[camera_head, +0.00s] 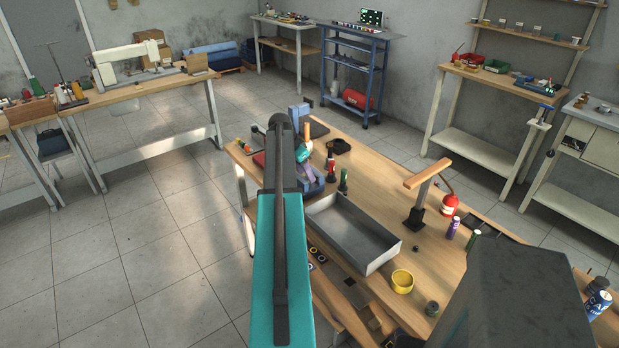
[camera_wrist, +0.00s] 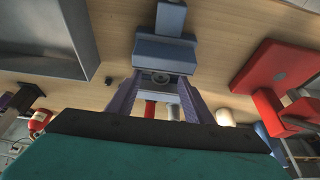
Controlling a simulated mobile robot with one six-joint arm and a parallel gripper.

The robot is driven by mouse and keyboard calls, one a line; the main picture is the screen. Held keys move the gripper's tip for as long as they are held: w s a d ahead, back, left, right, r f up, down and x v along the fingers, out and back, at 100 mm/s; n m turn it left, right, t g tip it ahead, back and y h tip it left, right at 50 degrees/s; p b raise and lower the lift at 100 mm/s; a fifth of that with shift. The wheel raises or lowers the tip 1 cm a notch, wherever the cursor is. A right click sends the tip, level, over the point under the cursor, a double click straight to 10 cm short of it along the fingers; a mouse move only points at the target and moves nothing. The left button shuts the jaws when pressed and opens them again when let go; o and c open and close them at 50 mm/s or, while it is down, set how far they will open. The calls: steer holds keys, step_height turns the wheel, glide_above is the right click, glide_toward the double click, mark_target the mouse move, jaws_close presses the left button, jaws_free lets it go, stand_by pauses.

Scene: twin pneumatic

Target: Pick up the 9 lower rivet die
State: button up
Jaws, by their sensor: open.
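My gripper (camera_wrist: 160,85) is open, with its two grey-purple fingers pointing at a blue press-like fixture (camera_wrist: 165,52) in the wrist view. A small round dark piece with a ring-like face (camera_wrist: 160,77) sits at the fixture's edge, between the fingertips. It may be the lower rivet die, but no number is readable. I cannot tell whether the fingers touch it. In the head view the blue fixture (camera_head: 298,112) stands at the far left part of the workbench, and my arm hides much of that area.
A grey metal tray (camera_head: 375,267) lies on the workbench (camera_head: 385,165), beside the fixture. A red block-like thing (camera_wrist: 272,78) stands on the other side in the wrist view.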

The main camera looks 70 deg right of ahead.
steer(key=shift+x, duration=1)
jaws_close()
steer(key=shift+r, duration=0.15)
step_height(320, 180, up, 10)
steer(key=p, duration=0.4)
stand_by(0.5)
